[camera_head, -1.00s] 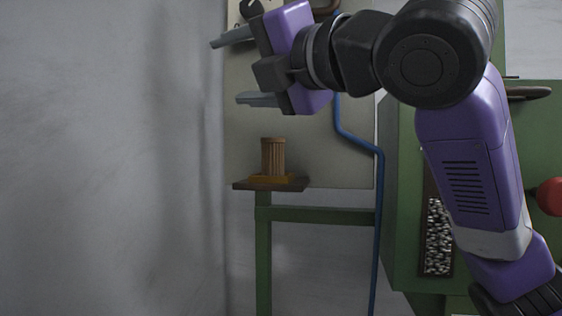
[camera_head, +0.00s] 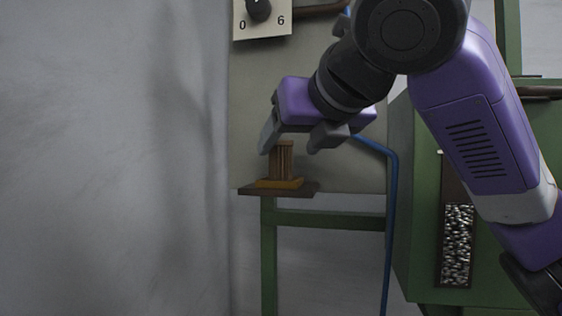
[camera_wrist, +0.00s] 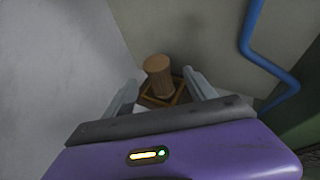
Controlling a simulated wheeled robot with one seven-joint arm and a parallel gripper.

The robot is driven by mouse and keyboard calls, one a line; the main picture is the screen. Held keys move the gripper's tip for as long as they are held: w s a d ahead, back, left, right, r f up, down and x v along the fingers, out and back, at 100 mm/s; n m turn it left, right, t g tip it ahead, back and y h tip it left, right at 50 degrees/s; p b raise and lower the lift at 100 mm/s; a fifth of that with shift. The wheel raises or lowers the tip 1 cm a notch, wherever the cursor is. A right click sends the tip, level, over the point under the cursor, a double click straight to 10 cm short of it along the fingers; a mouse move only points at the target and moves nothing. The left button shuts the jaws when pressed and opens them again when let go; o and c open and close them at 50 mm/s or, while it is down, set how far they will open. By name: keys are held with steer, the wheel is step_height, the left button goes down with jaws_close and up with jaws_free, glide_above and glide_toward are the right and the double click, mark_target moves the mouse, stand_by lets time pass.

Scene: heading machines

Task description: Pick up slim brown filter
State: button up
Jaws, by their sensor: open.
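The slim brown filter (camera_head: 282,163) is a ribbed brown cylinder standing upright on an orange-brown square base (camera_head: 279,183). In the wrist view the filter (camera_wrist: 158,76) stands ahead, between the lines of my two fingers, on its square frame (camera_wrist: 178,97). My gripper (camera_head: 292,146) is open and empty. In the head view its fingers point downward on either side of the filter's top. My gripper's fingers also show in the wrist view (camera_wrist: 163,89). I cannot tell whether either finger touches the filter.
The base rests on a small dark shelf (camera_head: 246,190) on a green frame (camera_head: 268,250). A grey wall (camera_head: 110,160) is close on the left. A blue pipe (camera_head: 392,220) and a green machine (camera_head: 423,200) stand to the right. A dial panel (camera_head: 272,30) is above.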

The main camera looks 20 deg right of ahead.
mark_target(285, 151)
steer(key=shift+p+x, duration=0.7)
steer(key=shift+x, duration=1.95)
jaws_close()
